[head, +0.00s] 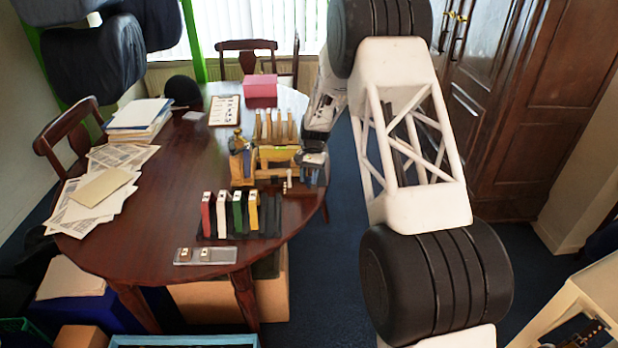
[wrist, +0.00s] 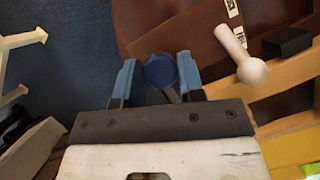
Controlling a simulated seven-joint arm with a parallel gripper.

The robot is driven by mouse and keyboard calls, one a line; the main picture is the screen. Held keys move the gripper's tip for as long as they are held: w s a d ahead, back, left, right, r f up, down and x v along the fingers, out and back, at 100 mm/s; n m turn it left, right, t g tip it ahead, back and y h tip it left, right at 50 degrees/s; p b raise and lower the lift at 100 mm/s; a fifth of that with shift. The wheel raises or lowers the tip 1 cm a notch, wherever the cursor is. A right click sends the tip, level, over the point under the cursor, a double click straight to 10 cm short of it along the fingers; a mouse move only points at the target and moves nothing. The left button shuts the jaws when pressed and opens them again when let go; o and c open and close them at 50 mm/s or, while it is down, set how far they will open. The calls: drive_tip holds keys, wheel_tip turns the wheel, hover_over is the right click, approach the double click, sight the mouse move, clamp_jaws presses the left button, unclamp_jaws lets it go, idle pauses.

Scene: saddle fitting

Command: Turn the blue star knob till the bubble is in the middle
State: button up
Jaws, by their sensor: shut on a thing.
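The blue star knob (wrist: 161,70) shows in the wrist view as a dark blue round head with a thin shank below it. My gripper (wrist: 159,74) has its two blue fingers on either side of the knob and is shut on it. The star outline cannot be made out from this angle. In the head view a wooden fixture (head: 277,153) stands at the right part of the table, with my arm reaching to its right side. The knob cannot be picked out there. I cannot make out a level or its bubble in either view.
In the wrist view a white ball-ended rod (wrist: 250,70) and a black block (wrist: 287,42) sit right of my gripper. In the head view a rack of coloured slabs (head: 237,213), a clear tray (head: 187,256) and papers (head: 85,205) lie on the table (head: 165,190).

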drive_tip(key=shift+n+h, duration=0.7)
drive_tip(key=shift+n, duration=1)
drive_tip(key=o, duration=0.9)
drive_tip(key=v, duration=0.7)
drive_tip(key=shift+w+r, duration=0.25)
drive_tip(key=shift+r, duration=0.1)
